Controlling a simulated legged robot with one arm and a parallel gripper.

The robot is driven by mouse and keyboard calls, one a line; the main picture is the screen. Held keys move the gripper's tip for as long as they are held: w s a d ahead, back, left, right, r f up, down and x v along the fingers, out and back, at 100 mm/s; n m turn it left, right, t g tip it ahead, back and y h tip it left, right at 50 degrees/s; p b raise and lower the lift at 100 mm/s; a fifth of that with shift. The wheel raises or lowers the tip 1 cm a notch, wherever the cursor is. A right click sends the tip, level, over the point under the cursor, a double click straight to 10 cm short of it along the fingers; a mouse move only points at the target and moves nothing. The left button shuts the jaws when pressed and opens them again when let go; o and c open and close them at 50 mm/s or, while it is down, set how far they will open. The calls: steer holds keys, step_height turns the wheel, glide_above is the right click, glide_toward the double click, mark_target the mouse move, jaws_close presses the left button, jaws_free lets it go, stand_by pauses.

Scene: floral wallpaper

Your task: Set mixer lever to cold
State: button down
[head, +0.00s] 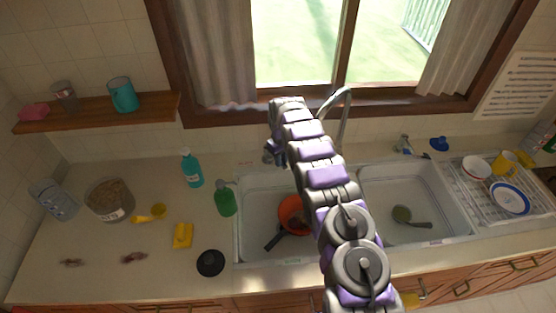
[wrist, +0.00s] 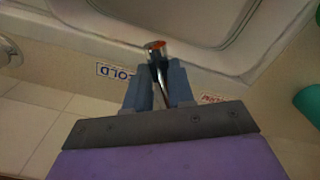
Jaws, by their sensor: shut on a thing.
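In the wrist view, my gripper (wrist: 161,72) is closed around the mixer lever (wrist: 156,47), a metal rod with an orange-red tip that sticks out beyond the fingers. A COLD label (wrist: 116,71) with blue letters lies on the counter to the left of the fingers. A second label with red letters (wrist: 210,99) is at the right, partly hidden by my gripper. In the head view, my gripper (head: 274,154) is at the back left of the sinks. The mixer spout (head: 341,112) rises behind my arm, and the lever is hidden there.
The left sink (head: 254,210) holds an orange pan (head: 290,211), partly behind my arm. The right sink (head: 381,190) holds a ladle (head: 402,214). A green soap bottle (head: 225,201) stands left of the sinks. A dish rack (head: 470,195) is at the right.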

steer(key=shift+w+d+r, duration=0.1)
steer(key=shift+w, duration=0.05)
stand_by(0.3)
steer(key=c, duration=1)
jaws_free()
steer(key=shift+o, duration=0.2)
step_height(320, 180, up, 17)
steer(key=p, duration=0.2)
steer(key=shift+w, duration=0.15)
steer(key=shift+r, duration=0.1)
